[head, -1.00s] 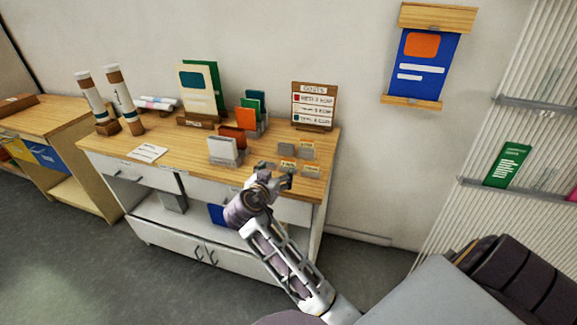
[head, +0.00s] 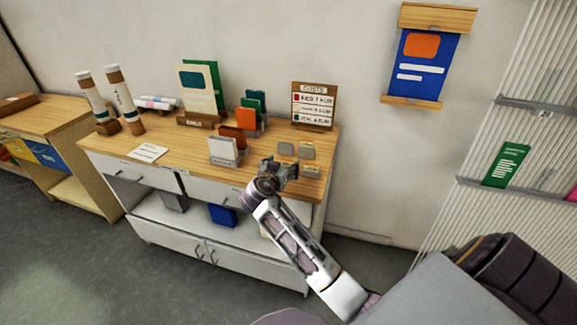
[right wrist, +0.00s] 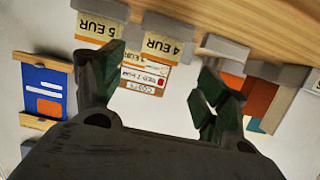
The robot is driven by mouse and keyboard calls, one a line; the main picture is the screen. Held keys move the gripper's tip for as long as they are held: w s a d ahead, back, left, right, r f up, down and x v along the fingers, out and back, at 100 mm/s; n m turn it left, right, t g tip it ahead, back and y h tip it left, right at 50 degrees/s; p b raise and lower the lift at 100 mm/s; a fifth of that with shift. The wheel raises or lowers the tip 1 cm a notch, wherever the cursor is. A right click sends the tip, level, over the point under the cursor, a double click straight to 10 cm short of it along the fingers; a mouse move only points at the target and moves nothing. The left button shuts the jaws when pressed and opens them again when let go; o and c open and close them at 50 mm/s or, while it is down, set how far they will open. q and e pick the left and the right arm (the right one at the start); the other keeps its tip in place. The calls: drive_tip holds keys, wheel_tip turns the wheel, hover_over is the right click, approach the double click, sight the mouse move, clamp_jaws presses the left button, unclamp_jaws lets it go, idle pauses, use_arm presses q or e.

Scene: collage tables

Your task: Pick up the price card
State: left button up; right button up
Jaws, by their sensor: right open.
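Several small price cards in grey holders stand at the right end of the wooden-topped cabinet; one (head: 311,169) sits just right of my right gripper (head: 281,168) in the head view. In the right wrist view, which looks upside down, a "4 EUR" card (right wrist: 160,46) appears between the fingers of my right gripper (right wrist: 160,88). A "5 EUR" card (right wrist: 97,27) shows beside the left finger. The gripper is open and empty; I cannot tell its exact distance from the cards. My left gripper is not in view.
A price board (head: 313,106) stands behind the cards. A white card holder (head: 223,150) and orange cards (head: 245,119) stand to the left. A paper note (head: 148,152) lies flat on the cabinet top (head: 185,155). A blue poster (head: 423,67) hangs on the wall.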

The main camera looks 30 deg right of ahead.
sight(288, 160)
drive_tip(key=shift+w+d+f, duration=0.1)
drive_tip(key=shift+w+d, duration=0.25)
drive_tip(key=shift+d, duration=0.1)
drive_tip(key=p+x, duration=0.1)
drive_tip(key=x, duration=0.1)
drive_tip(key=shift+w+d+f, duration=0.1)
drive_tip(key=shift+w+d, duration=0.1)
drive_tip(key=shift+d, duration=0.1)
drive_tip(key=shift+w+d+f, duration=0.15)
drive_tip(key=shift+w+d, duration=0.05)
drive_tip(key=shift+w+d+f, duration=0.1)
drive_tip(key=shift+d, duration=0.1)
drive_tip(key=shift+w+d, duration=0.1)
drive_tip(key=shift+c, duration=0.7)
drive_tip(key=c, duration=0.5)
drive_tip(key=shift+c, duration=0.7)
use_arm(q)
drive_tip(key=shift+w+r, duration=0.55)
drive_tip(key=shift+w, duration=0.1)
